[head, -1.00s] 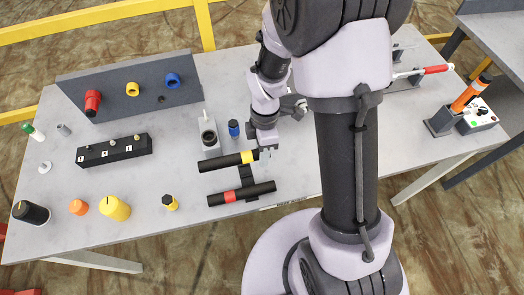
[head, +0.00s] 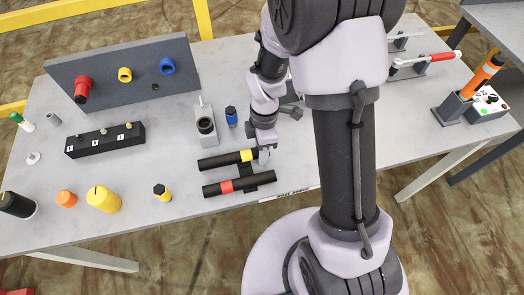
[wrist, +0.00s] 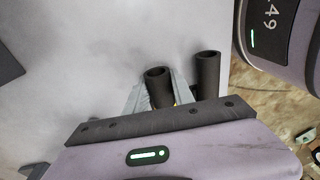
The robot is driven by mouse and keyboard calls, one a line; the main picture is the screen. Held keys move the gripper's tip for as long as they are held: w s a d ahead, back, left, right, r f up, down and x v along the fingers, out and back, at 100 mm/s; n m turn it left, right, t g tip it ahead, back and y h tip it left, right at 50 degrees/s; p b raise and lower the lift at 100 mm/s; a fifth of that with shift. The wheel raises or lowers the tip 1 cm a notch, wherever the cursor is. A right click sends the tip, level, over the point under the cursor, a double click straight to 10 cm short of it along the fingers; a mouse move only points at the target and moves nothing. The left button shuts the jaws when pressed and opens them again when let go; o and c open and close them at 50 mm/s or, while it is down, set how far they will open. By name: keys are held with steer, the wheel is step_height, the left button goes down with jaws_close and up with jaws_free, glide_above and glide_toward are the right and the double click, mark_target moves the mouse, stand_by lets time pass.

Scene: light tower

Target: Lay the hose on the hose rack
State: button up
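The hose, a black tube with a yellow band (head: 246,156), lies level near the table's front edge, beside a similar black tube with a red band (head: 227,187). A dark rack (head: 247,169) shows partly between the two tubes. My gripper (head: 265,157) is at the right end of the yellow-banded hose. In the wrist view, the fingers (wrist: 160,98) sit close on both sides of the hose (wrist: 157,88) and appear shut on it. The other tube (wrist: 206,75) stands apart on the right, outside the fingers. Whether the hose rests on the rack is hard to tell.
A grey block with a dark socket (head: 205,127) and a blue-topped plug (head: 231,117) stand just behind the hose. A yellow-and-black piece (head: 162,192) is to the left. The table left of the tubes has free room.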

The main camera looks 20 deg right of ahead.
steer(key=shift+o, duration=1.3)
steer(key=shift+s+f, duration=0.55)
steer(key=shift+f, duration=0.1)
steer(key=shift+g, duration=0.3)
steer(key=r+p, duration=0.1)
steer(key=r, duration=0.1)
steer(key=w+r+p, duration=0.1)
steer(key=r, duration=0.1)
steer(key=w+r+p, duration=0.1)
steer(key=r, duration=0.1)
steer(key=shift+d, duration=0.2)
step_height(320, 180, up, 12)
steer(key=w+d+p, duration=0.1)
steer(key=p, duration=0.3)
steer(key=shift+r+p, duration=0.25)
steer(key=shift+p, duration=0.05)
